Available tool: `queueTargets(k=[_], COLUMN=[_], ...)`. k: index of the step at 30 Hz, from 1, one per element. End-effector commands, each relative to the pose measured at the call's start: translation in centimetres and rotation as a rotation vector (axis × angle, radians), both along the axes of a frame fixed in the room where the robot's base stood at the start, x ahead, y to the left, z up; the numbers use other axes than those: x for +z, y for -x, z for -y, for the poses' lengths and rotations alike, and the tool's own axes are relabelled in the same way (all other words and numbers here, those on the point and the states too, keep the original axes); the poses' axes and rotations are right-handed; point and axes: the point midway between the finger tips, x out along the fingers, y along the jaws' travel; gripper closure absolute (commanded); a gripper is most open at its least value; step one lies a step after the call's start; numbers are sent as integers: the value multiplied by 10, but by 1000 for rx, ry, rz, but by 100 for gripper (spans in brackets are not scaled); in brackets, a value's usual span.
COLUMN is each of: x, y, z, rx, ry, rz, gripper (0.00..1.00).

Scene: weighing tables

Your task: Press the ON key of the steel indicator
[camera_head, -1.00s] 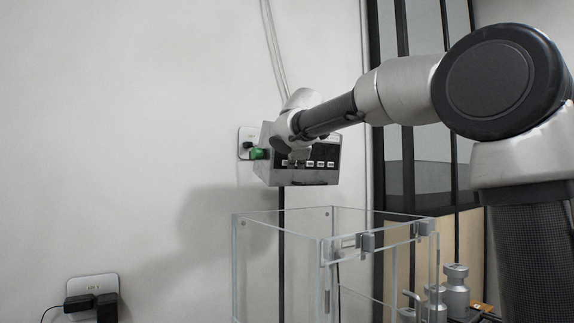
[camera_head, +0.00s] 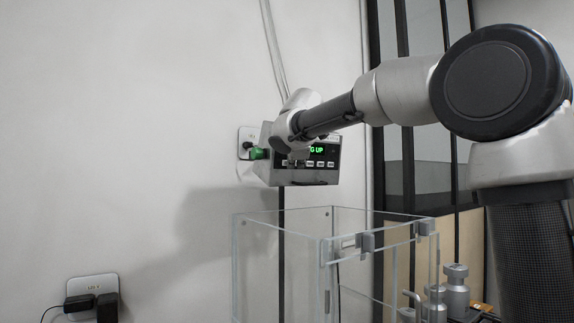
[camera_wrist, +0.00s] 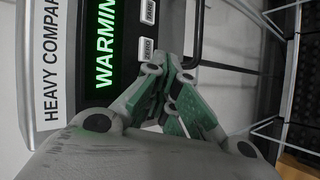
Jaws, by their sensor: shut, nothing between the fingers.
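The steel indicator (camera_head: 328,177) is on the wall above the glass enclosure, with a dark front panel and a row of light keys. Its display (camera_head: 318,150) is lit green and reads "...G UP" in the head view; in the wrist view the display (camera_wrist: 103,45) reads "WARMIN...". My gripper (camera_wrist: 172,70) is shut and empty, its green-padded fingers together at the key row, just past the ZERO key (camera_wrist: 146,50). The fingers hide the keys beyond that one, so the ON key and any contact with it cannot be seen.
A clear glass enclosure (camera_head: 277,224) stands below the indicator. Metal weights (camera_head: 456,290) stand at the lower right. A wall socket (camera_head: 92,284) with black plugs is at the lower left.

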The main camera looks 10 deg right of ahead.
Motion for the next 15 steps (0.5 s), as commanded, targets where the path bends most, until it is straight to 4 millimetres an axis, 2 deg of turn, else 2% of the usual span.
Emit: queueTargets(k=[6,15], x=[-1,-2], y=[10,11], z=[4,5], rx=[0,0], ry=[0,0], rz=[1,0], gripper=[100,100])
